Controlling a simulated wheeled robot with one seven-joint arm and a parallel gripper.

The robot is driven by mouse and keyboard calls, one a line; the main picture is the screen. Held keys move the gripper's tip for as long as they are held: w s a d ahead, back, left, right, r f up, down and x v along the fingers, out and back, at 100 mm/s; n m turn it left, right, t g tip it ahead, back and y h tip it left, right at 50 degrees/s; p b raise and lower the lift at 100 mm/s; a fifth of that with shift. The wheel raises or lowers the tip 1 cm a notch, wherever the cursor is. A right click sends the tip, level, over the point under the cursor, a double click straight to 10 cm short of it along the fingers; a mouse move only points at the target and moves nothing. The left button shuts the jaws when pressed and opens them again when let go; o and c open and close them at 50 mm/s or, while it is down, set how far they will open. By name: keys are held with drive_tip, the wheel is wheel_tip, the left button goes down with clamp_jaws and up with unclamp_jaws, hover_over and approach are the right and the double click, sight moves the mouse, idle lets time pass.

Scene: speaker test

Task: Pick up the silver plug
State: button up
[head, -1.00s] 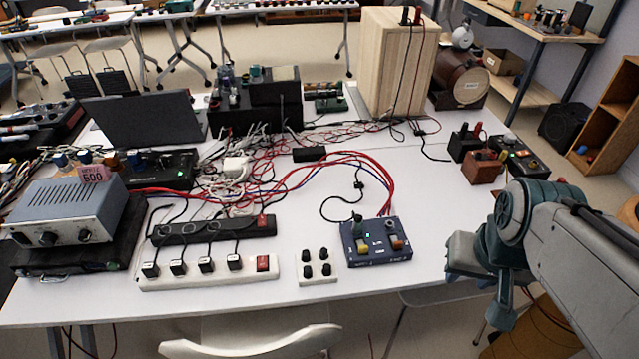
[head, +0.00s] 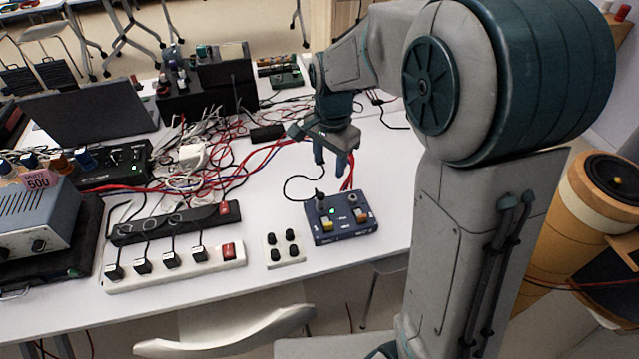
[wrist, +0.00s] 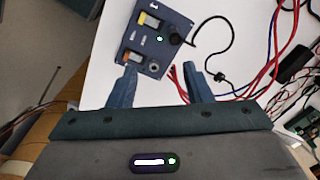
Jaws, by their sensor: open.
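A small plug (head: 320,196) with a black cable stands at the back left corner of the dark blue box (head: 345,234) in the head view. It looks greyish there but dark in the wrist view (wrist: 175,38), so I cannot confirm a silver colour. My gripper (head: 331,168) is open and empty above and behind the blue box, fingers pointing down. In the wrist view my gripper (wrist: 160,71) has its fingers apart near one edge of the blue box (wrist: 165,18); the plug lies beyond the fingertips, not between them.
Red and blue cables (head: 262,155) run behind the blue box. A white block with black knobs (head: 284,248) and a white power strip (head: 175,268) lie to its left. A dark in-line connector (wrist: 220,77) shows on the black cable. A chair back (head: 225,335) stands in front.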

sight(320, 194)
drive_tip(key=w+f, duration=0.1)
drive_tip(key=f, duration=0.2)
drive_tip(key=w+a+f+m, duration=0.1)
drive_tip(key=f, duration=0.3)
drive_tip(key=w+a+f+m, duration=0.1)
drive_tip(key=f, duration=0.3)
drive_tip(key=shift+a, duration=0.2)
drive_tip(key=shift+w+d+f+p, duration=0.1)
drive_tip(key=shift+d+f+p, duration=0.1)
drive_tip(key=shift+f, duration=0.7)
drive_tip(key=shift+d+f+p, duration=0.1)
drive_tip(key=shift+f+p, duration=0.1)
drive_tip(key=shift+f, duration=0.7)
drive_tip(key=shift+w+d+f+p, duration=0.1)
drive_tip(key=shift+f+p, duration=0.1)
drive_tip(key=shift+f, duration=0.7)
drive_tip(key=shift+s, duration=0.1)
drive_tip(key=shift+c, duration=0.4)
clamp_jaws()
